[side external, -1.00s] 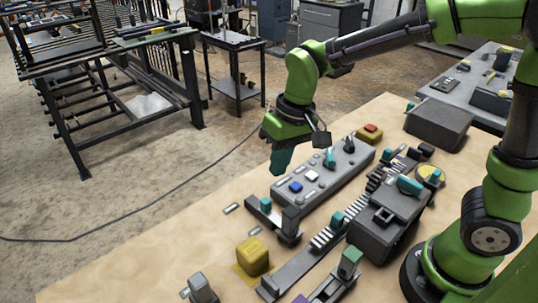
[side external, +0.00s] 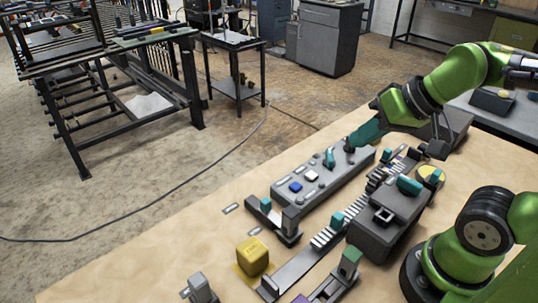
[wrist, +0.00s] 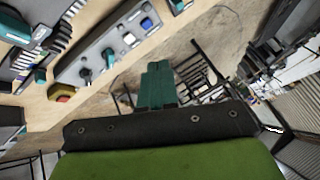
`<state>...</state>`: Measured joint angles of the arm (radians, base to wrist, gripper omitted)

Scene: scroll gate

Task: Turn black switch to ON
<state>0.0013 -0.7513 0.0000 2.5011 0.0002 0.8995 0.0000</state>
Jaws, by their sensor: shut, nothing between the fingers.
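The grey control panel (side external: 283,200) lies on the wooden table. Its black switch (side external: 348,146) is a small dark knob towards the far end; it also shows in the wrist view (wrist: 85,75), left of my fingers. My gripper (side external: 357,139) is shut and empty, its teal fingers angled down-left. In the side view the fingertips appear right by the black switch; I cannot tell whether they touch. In the wrist view my gripper (wrist: 158,66) appears apart from the switch. The ON marking and the knob's setting are too small to read.
On the same panel are a teal switch (side external: 329,158), a white button (side external: 311,176) and a blue button (side external: 296,187). A red button on yellow (wrist: 62,93) is beside the black switch. A toothed rail (side external: 330,233) and a dark box (side external: 380,238) stand nearer my base.

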